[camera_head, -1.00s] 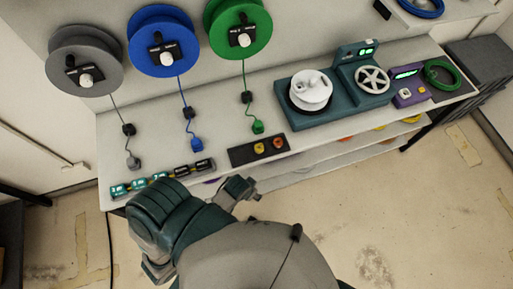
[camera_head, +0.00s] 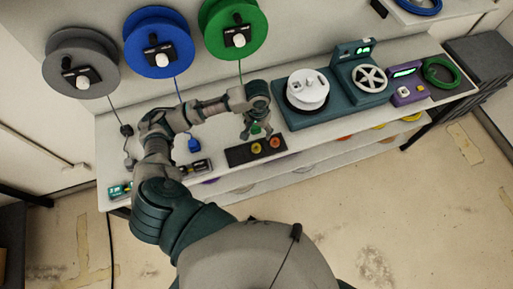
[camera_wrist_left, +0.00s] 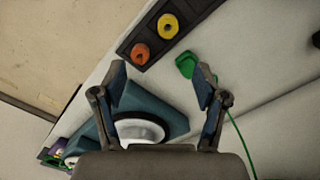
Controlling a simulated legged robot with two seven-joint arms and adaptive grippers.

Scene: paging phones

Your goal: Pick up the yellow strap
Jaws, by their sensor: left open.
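In the left wrist view, the yellow strap (camera_wrist_left: 168,27) is at the top, beyond the orange one (camera_wrist_left: 140,53). My left gripper (camera_head: 257,132) is open and empty above the table, just behind the tray. In the wrist view, its spread fingers (camera_wrist_left: 161,75) have both straps ahead of them. My right gripper is not in view.
A green plug (camera_wrist_left: 186,64) on a green cord lies close to my left fingers. A teal winding machine (camera_head: 330,115) stands right of the tray. A blue plug (camera_head: 194,146) lies to the left. Grey, blue and green (camera_head: 214,25) reels hang on the wall behind.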

